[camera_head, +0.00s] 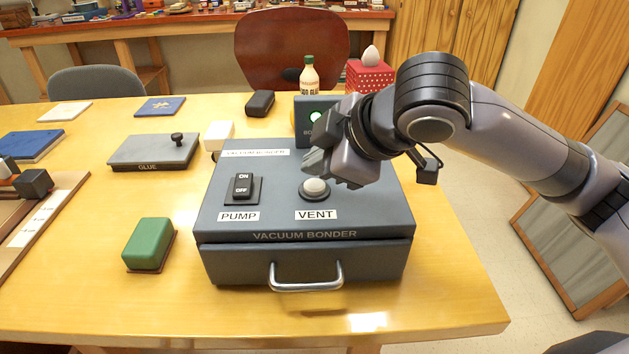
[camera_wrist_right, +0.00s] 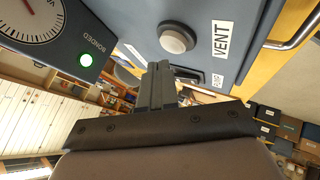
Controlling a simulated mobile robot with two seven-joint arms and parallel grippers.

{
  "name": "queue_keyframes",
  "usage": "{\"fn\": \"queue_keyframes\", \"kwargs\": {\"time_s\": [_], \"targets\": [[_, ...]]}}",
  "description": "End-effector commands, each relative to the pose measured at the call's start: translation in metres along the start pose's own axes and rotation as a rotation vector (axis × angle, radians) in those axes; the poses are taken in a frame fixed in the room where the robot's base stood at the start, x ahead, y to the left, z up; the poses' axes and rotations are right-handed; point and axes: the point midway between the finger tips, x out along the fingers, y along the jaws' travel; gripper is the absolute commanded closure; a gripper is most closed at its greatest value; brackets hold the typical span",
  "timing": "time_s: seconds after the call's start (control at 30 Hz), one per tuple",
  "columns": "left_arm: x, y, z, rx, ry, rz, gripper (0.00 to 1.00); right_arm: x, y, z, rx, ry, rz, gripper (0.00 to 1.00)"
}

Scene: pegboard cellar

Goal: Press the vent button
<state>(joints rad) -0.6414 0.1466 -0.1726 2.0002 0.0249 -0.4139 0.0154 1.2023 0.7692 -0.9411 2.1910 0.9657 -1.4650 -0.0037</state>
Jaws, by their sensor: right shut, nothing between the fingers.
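The vent button (camera_head: 315,188) is a round, light grey push button in a dark ring on the sloped top of the dark blue vacuum bonder (camera_head: 300,214). Its VENT label sits just below it. In the right wrist view the button (camera_wrist_right: 177,38) shows near the top centre, apart from the fingers. My right gripper (camera_head: 312,165) is shut and empty, just above and behind the button in the head view. In the wrist view the shut fingers of my right gripper (camera_wrist_right: 160,75) point towards the panel.
The pump rocker switch (camera_head: 242,186) is left of the button. A gauge with a lit green BONDED lamp (camera_wrist_right: 86,59) stands behind. A drawer handle (camera_head: 306,278) juts from the front. A green block (camera_head: 148,244) and a glue box (camera_head: 154,152) lie to the left.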

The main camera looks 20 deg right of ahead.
Motion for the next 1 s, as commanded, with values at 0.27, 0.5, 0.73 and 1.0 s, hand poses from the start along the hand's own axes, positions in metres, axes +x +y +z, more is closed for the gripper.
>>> {"fn": "queue_keyframes", "kwargs": {"time_s": [0.27, 0.5, 0.73, 1.0], "targets": [[-0.0014, 0.0004, -0.0022, 0.0, 0.001, 0.001, 0.57, 0.0043, -0.0032, 0.0034, 0.0, -0.002, -0.001, 1.0], [-0.0015, 0.0006, -0.0025, 0.0, 0.001, 0.001, 0.57, 0.006, -0.0043, 0.0045, 0.0, 0.0, 0.0, 1.0], [-0.0015, 0.0006, -0.0025, 0.0, 0.001, 0.001, 0.57, 0.0063, -0.0046, 0.0047, 0.0, 0.0, 0.0, 1.0], [-0.0012, 0.0006, -0.0022, 0.0, 0.002, 0.001, 0.57, 0.0085, -0.0063, 0.0063, 0.0, 0.0, -0.001, 1.0]]}}
